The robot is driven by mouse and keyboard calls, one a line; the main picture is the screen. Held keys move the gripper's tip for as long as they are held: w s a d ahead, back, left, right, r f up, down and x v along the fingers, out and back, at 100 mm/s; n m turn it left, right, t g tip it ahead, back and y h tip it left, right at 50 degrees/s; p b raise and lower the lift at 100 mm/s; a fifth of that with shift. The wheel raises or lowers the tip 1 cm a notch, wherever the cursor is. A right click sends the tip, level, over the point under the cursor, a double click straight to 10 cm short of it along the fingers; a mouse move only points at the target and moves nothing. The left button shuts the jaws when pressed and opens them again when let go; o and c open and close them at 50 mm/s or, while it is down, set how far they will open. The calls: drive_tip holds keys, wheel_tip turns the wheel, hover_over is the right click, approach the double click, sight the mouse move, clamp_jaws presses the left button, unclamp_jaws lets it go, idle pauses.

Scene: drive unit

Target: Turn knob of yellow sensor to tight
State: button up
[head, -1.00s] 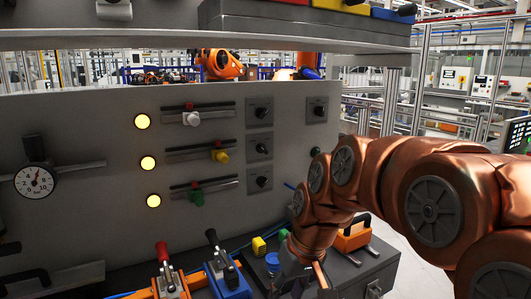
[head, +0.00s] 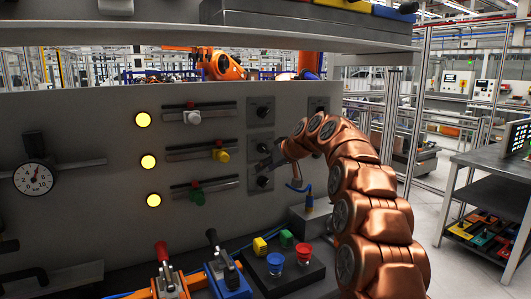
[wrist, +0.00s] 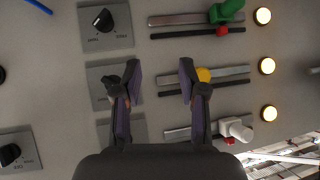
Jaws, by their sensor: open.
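The yellow sensor (head: 220,155) sits on the middle slider rail of the grey panel, and also shows in the wrist view (wrist: 204,74), partly hidden by a finger. A black rotary knob on a square plate stands in the same row (head: 262,148); in the wrist view its plate (wrist: 98,72) is partly covered by the left finger. My gripper (head: 268,163) is in front of the panel near the middle and lower knobs. In the wrist view my gripper (wrist: 160,82) has its fingers apart, with bare panel between them. I cannot tell the knob's setting.
A green sensor (head: 197,196) and a white sensor (head: 192,118) sit on the other rails, with lit lamps (head: 148,162) to their left. A lower knob (head: 263,182) is close to my gripper. Below are clamps (head: 168,280) and a tray (head: 284,277) with coloured pieces.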

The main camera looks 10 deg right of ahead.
sight(265, 149)
drive_tip(key=w+d+r+n+t+h+b, duration=0.15)
drive_tip(key=w+d+n+t, duration=0.4)
drive_tip(key=w, duration=0.75)
drive_tip(key=shift+w+a+f+n+t+y+p, duration=0.3)
drive_tip(key=shift+w+a+n+t+y, duration=0.15)
drive_tip(key=shift+n+t, duration=0.2)
drive_tip(key=shift+w+a+f+n+t+y+p, duration=0.15)
drive_tip(key=shift+w+a+f+n+t+y, duration=0.15)
drive_tip(key=shift+a+n+t, duration=0.25)
drive_tip(key=shift+w+a+f, duration=0.1)
drive_tip(key=shift+w, duration=0.45)
drive_tip(key=shift+r+p+x, duration=0.2)
drive_tip(key=shift+p+x, duration=0.75)
drive_tip(key=shift+p, duration=0.05)
drive_tip(key=shift+w+a+f, duration=0.15)
drive_tip(key=shift+w+f, duration=0.05)
drive_tip(key=shift+w, duration=0.2)
